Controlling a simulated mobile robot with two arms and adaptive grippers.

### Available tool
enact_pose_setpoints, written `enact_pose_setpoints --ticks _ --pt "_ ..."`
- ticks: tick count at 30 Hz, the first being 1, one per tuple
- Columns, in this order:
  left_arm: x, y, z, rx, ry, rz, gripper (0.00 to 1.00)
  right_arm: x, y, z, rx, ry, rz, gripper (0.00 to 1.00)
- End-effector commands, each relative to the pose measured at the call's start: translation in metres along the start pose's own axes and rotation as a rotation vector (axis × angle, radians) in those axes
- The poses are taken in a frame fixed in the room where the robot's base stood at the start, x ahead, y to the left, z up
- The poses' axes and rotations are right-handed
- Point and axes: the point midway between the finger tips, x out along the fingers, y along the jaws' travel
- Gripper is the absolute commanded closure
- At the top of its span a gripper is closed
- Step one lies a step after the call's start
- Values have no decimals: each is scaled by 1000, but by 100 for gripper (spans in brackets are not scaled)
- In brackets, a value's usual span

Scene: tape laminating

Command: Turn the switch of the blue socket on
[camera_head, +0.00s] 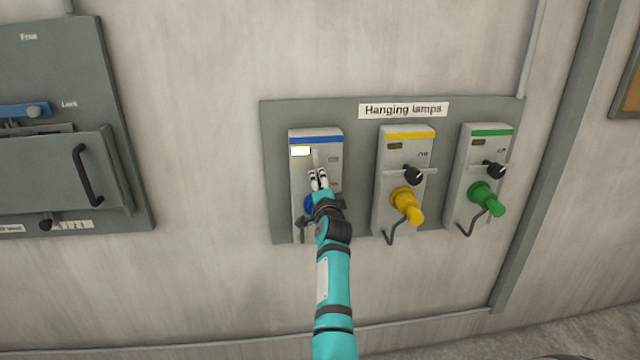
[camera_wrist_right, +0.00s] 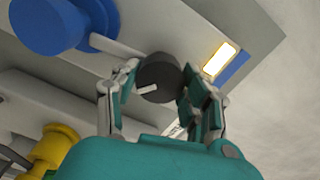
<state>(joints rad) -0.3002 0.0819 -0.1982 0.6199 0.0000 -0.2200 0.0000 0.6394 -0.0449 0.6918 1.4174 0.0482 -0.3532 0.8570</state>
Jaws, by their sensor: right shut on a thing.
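The blue socket (camera_head: 306,136) is the leftmost of three on a grey wall panel, marked by a blue stripe. A small window (camera_head: 300,151) on it is lit white-yellow; it also shows bright in the right wrist view (camera_wrist_right: 219,60). My right gripper (camera_head: 318,178) is at the socket's front. In the right wrist view its fingers (camera_wrist_right: 160,88) are shut around the round black switch knob (camera_wrist_right: 158,76), which has a white mark. The blue plug (camera_wrist_right: 50,22) is beside the knob; in the head view my gripper mostly covers it. My left gripper is not in view.
The yellow socket (camera_head: 398,150) and green socket (camera_head: 482,150) stand to the right, each with a black knob, a plug and a dark window. A grey cabinet (camera_head: 45,180) with a handle is at the left.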

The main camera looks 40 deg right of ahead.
Motion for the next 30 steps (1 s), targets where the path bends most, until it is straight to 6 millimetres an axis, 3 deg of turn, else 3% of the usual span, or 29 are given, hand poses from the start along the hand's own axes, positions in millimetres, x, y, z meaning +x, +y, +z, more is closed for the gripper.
enact_pose_setpoints --ticks 23,24,30 --pt "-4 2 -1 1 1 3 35 0 0 0 110 0 0 100" --pt "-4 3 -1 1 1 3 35 0 0 0 110 0 0 54" --pt "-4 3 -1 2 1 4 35 0 0 0 108 0 0 31"
